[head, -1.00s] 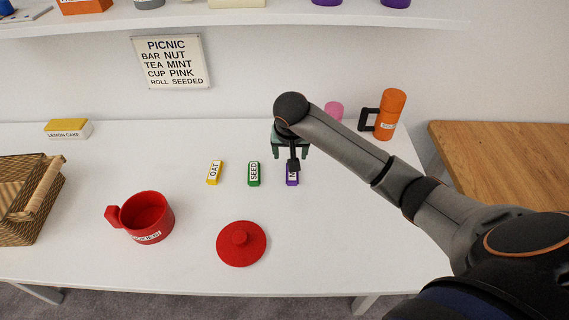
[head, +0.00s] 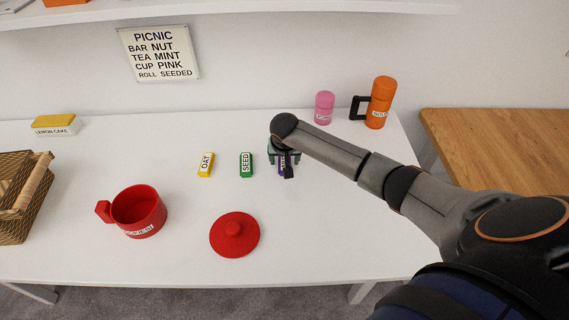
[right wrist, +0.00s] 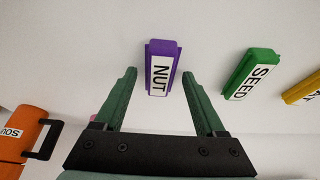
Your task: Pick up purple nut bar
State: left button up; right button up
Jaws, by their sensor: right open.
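The purple nut bar (right wrist: 161,68) lies on the white table with its NUT label facing up, in the right wrist view. In the head view the purple nut bar (head: 282,164) is mostly hidden under my right gripper. My right gripper (right wrist: 161,73) is open, with one green finger on each side of the bar and a gap between bar and fingers. In the head view my right gripper (head: 284,158) is above the bar, pointing down. I cannot tell its exact height. My left gripper is not in view.
A green SEED bar (head: 246,164) and a yellow OAT bar (head: 206,164) lie left of the nut bar. A red lid (head: 235,236) and red mug (head: 138,212) are nearer. A pink cup (head: 324,108) and orange flask (head: 379,103) stand behind. A wicker basket (head: 22,200) is far left.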

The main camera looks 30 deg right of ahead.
grip_shut()
dwell(0.6)
